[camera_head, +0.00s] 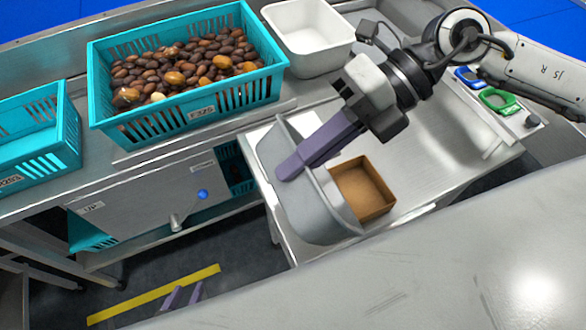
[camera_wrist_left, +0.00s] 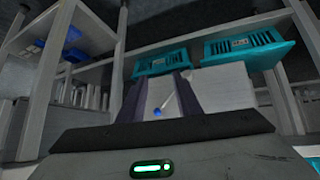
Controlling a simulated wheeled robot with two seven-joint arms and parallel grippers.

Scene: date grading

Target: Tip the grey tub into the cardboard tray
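The grey tub (camera_head: 318,212) is over the front left of the steel bench, tilted, overlapping the left side of the cardboard tray (camera_head: 365,188) in the head view. Its contents cannot be made out. My right gripper (camera_head: 305,160) reaches in from the upper right, its purple fingers across the tub's rim, apparently shut on the tub's wall. The brown cardboard tray sits on the bench and its visible floor looks bare. My left gripper (camera_head: 183,295) shows only its purple fingertips at the bottom left, away from the tub. In the left wrist view its fingers (camera_wrist_left: 160,100) are apart and empty.
A teal crate of dates (camera_head: 262,92) stands behind left, with another teal crate (camera_head: 40,158) further left. A white bin (camera_head: 325,50) stands at the back. Green (camera_head: 498,101) and blue (camera_head: 468,77) devices lie at the right. A yellow floor strip (camera_head: 150,295) runs below.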

